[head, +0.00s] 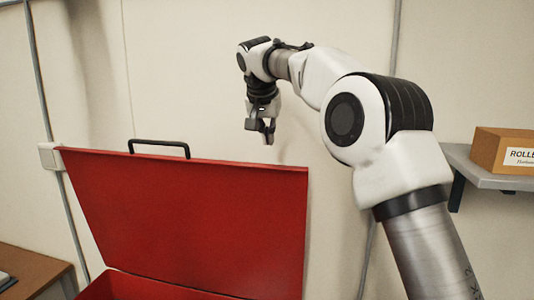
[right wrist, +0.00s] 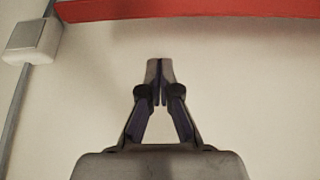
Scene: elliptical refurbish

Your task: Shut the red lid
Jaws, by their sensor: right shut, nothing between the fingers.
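The red lid (head: 200,220) stands raised and open above the red box (head: 135,288) in the head view. A black handle (head: 160,146) sits on the lid's top edge. My right gripper (head: 268,140) is shut and empty, pointing down. In the head view it appears above the lid's top edge, right of the handle, with a gap between. In the right wrist view the gripper's shut fingertips (right wrist: 160,62) are in front of the wall, and the lid's red edge (right wrist: 190,10) runs across the top, apart from them. My left gripper is not in view.
A cardboard box (head: 503,150) rests on a grey wall shelf (head: 490,178) at the right. A brown table (head: 32,272) is at the lower left. A wall switch box (head: 50,156) with conduit is left of the lid; it also shows in the right wrist view (right wrist: 33,40).

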